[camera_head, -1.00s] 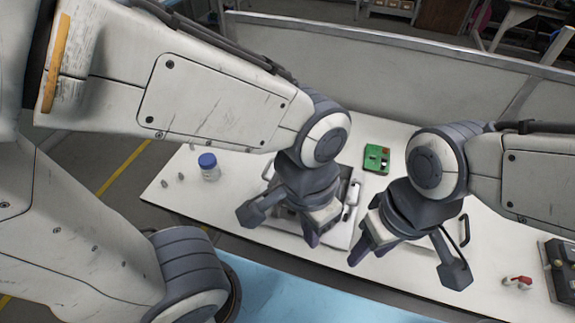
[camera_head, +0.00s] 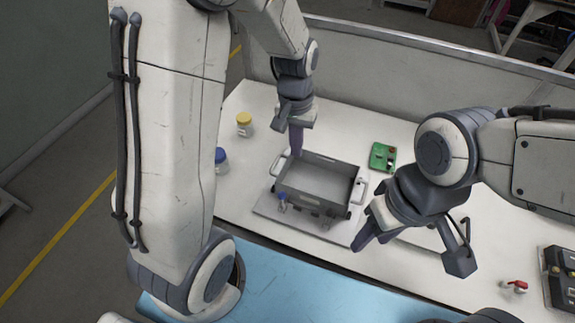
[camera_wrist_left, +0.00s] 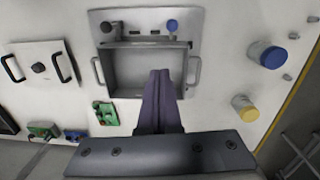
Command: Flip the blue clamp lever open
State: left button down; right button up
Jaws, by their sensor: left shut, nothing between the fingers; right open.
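A grey open box (camera_head: 288,169) sits on a grey plate (camera_head: 262,207) on the white table. The blue clamp lever (camera_head: 281,197) stands upright at the box's near side, toward the left. In the left wrist view the blue lever (camera_wrist_left: 172,25) shows as a round blue top beyond the box's far wall. My left gripper (camera_head: 296,153) is shut and empty, fingers pointing down at the box's back left edge, apart from the lever. Its fingers (camera_wrist_left: 160,74) overlap the box in the wrist view. My right gripper (camera_head: 373,240) is open, right of the plate.
A dark clamp (camera_wrist_left: 107,27) stands at the box's same side. A blue-lidded jar (camera_head: 221,160) and yellow-lidded jar (camera_head: 244,122) stand left. A green part (camera_head: 382,157) lies behind right. A red-handled part (camera_head: 515,286) lies far right.

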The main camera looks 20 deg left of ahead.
aim_at(284, 198)
pick_arm(q)
jog(key=shift+n, duration=0.7)
jog(key=a, duration=0.1)
jog(key=w+a+f, duration=0.1)
jog(key=w+a, duration=0.1)
jog(key=shift+a+f, duration=0.3)
jog(key=shift+f, duration=0.1)
jog(key=s+d+f+p, duration=0.1)
jog(key=s+f, duration=0.3)
jog(key=f, duration=0.6)
jog(key=shift+s+f+p, duration=0.15)
jog(key=shift+f+p, duration=0.2)
jog(key=shift+p, duration=0.35)
